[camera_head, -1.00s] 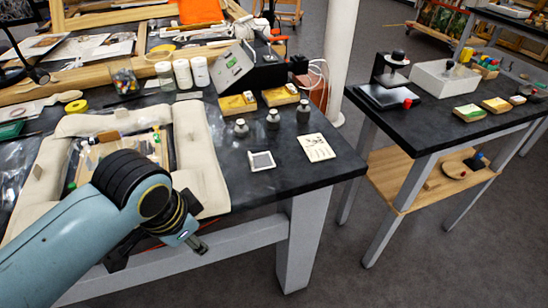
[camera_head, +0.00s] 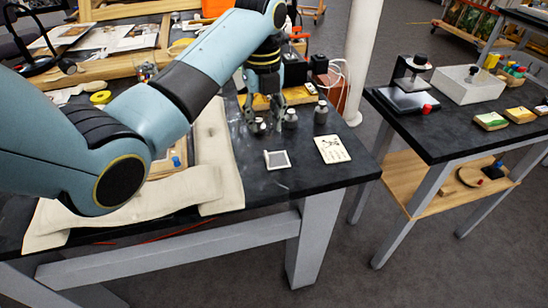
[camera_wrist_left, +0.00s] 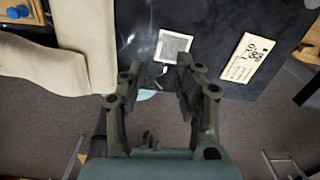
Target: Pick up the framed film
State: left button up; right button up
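The framed film (camera_head: 276,160) is a small pale square with a white frame, lying flat on the black tabletop near its front edge. It also shows in the left wrist view (camera_wrist_left: 173,47), just beyond the fingertips. My left gripper (camera_head: 264,126) points down above the table, behind the film in the head view. In the left wrist view my left gripper (camera_wrist_left: 158,68) has its two fingers apart, with nothing between them. The film is clear of the fingers. My right gripper is in neither view.
A cream card (camera_head: 332,149) lies right of the film. Small grey weights (camera_head: 320,112) stand behind it. A padded cream border (camera_head: 215,150) is on the left, partly hidden by my arm. The table's front edge is close to the film.

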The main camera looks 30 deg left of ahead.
pick_arm(q)
jog(key=w+r+m, duration=0.1)
jog(key=w+m, duration=0.1)
send_near(277, 157)
jog(key=shift+s+a+f, duration=0.2)
jog(key=shift+a+f, duration=0.8)
jog(key=shift+a, duration=0.25)
jog(key=f, duration=0.2)
jog(key=s+f, duration=0.1)
jog(key=f, duration=0.1)
jog(key=shift+s+d+f+p, duration=0.1)
jog(key=shift+s+f+p, duration=0.1)
jog(key=shift+p, duration=0.15)
jog(key=shift+w+f, duration=0.1)
jog(key=shift+f, duration=0.3)
jog(key=shift+c, duration=0.3)
grip_shut()
